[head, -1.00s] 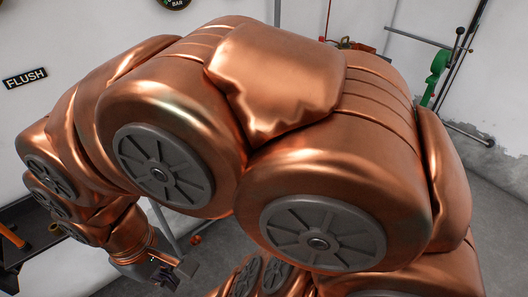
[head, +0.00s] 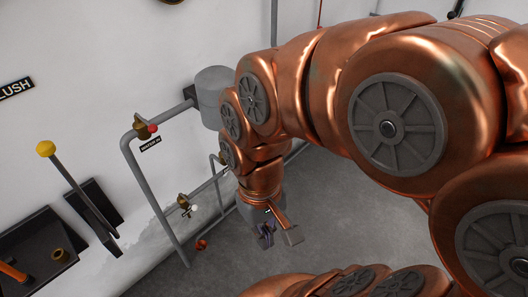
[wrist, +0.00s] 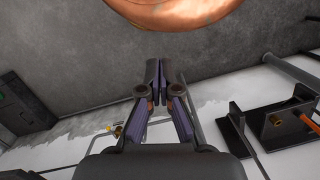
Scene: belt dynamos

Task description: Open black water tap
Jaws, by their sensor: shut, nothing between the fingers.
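My gripper (head: 266,236) hangs over the grey floor, right of the wall pipes in the head view. In the wrist view its fingers (wrist: 158,68) are together and empty. A brass tap with a red handle (head: 146,127) sits on the upper grey pipe, with a small dark label below it. A brass fitting (wrist: 118,131) shows small in the wrist view. I cannot pick out a black tap handle. My gripper is apart from all taps.
Grey pipes (head: 160,205) run along the white wall to a grey cylinder (head: 211,96). A small orange-red part (head: 201,245) is low by the pipes. A yellow-knobbed lever (head: 46,149) and a black bracket (head: 30,243) stand out at left. The floor beneath my gripper is clear.

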